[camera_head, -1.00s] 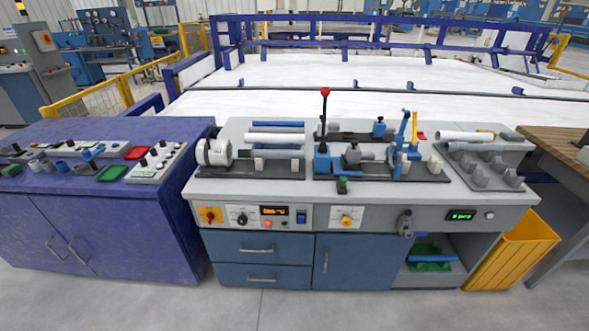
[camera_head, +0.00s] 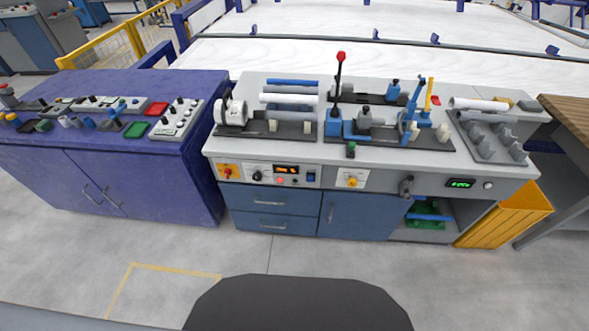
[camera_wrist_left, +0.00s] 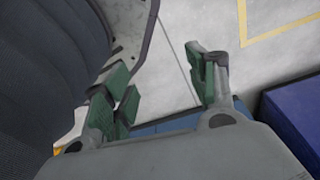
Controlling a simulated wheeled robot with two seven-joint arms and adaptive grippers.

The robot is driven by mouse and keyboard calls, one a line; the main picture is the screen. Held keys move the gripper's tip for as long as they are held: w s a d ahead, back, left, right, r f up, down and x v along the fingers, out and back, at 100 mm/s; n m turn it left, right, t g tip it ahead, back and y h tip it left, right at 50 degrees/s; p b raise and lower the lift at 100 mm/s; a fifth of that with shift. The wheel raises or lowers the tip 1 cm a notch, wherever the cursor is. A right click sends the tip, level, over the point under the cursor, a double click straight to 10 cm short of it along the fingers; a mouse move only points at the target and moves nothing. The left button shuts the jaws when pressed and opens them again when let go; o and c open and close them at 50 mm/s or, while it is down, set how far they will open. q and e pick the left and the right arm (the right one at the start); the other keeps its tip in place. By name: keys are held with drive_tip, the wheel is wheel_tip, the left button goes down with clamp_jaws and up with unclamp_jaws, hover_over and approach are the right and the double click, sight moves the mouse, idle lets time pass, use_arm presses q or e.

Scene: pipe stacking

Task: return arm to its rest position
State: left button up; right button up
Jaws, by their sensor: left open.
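My left gripper (camera_wrist_left: 160,80) shows in the left wrist view, its green-padded fingers spread apart with nothing between them. Pale floor lies beyond the fingers. No gripper shows in the head view, and my right gripper is in neither view. On the grey workbench (camera_head: 225,145) in the head view, a white pipe (camera_head: 289,99) and a blue pipe (camera_head: 292,82) lie at the left fixture. Another white pipe (camera_head: 478,104) lies at the rack (camera_head: 487,150) on the right. Both arms are out of the head view.
A purple cabinet (camera_head: 145,175) with control panels stands left of the workbench. A yellow bin (camera_head: 505,220) and a wooden-topped table (camera_head: 570,110) stand to the right. The floor in front is clear, with a yellow marked line (camera_head: 175,269). A blue surface (camera_wrist_left: 295,115) is at right in the wrist view.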

use_arm(q)
drive_tip(key=s+a+r+p, duration=0.2)
drive_tip(key=s+p, duration=0.3)
drive_tip(key=s, duration=0.1)
drive_tip(key=s+a+r+g+p, duration=0.1)
drive_tip(key=s+a+p, duration=0.1)
drive_tip(key=s+p, duration=0.4)
drive_tip(key=shift+s+a+r+y, duration=0.15)
drive_tip(key=shift+s+r+y, duration=0.1)
drive_tip(key=shift+r+y, duration=0.1)
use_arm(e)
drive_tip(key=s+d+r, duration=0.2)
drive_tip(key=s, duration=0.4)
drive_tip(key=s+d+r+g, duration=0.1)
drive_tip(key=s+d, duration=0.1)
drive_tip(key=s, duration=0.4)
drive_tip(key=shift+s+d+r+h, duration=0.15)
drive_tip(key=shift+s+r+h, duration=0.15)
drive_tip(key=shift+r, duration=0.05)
